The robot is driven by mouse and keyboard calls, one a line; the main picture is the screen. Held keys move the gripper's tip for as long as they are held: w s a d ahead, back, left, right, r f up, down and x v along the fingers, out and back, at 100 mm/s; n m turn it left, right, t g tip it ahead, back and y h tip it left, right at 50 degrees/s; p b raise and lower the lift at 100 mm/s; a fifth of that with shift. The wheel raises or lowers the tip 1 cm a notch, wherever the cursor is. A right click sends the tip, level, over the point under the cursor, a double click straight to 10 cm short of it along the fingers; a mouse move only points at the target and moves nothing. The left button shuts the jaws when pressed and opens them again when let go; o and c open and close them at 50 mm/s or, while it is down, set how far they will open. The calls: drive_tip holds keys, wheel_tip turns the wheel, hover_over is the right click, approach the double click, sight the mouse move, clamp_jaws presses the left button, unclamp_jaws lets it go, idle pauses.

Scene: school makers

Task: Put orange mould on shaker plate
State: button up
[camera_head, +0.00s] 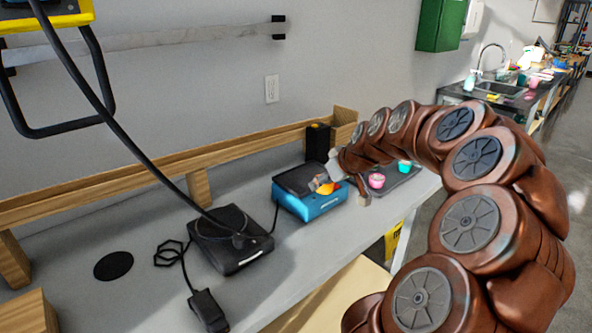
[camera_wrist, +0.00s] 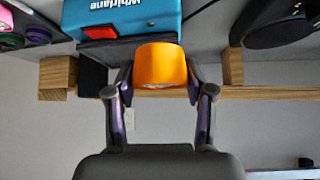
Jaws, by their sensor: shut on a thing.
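The orange mould (camera_wrist: 160,65) sits between the two fingers of my gripper (camera_wrist: 160,78), which is shut on it. It also shows small in the head view (camera_head: 326,188), over or at the right part of the shaker's top. The shaker is a blue box (camera_head: 308,205) with a dark flat plate (camera_head: 299,177) on top. In the wrist view, which looks upside down, the blue shaker body (camera_wrist: 135,12), its dark plate (camera_wrist: 118,52) and a red part (camera_wrist: 108,92) show behind the mould. I cannot tell whether the mould touches the plate.
A dark tray (camera_head: 400,181) with a pink cup (camera_head: 376,181) and a teal cup (camera_head: 404,166) lies right of the shaker. A black device (camera_head: 232,240) with cables stands to the left. A wooden rail (camera_head: 110,189) and a black block (camera_head: 317,143) stand behind.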

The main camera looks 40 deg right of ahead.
drive_tip(key=p, duration=0.3)
hover_over(302, 174)
drive_tip(key=s, duration=0.2)
drive_tip(key=shift+s+f, duration=0.2)
drive_tip(key=shift+f, duration=2.25)
drive_tip(key=shift+f, duration=0.1)
drive_tip(key=shift+f, duration=0.1)
drive_tip(key=o, duration=1.2)
drive_tip(key=shift+c, duration=0.2)
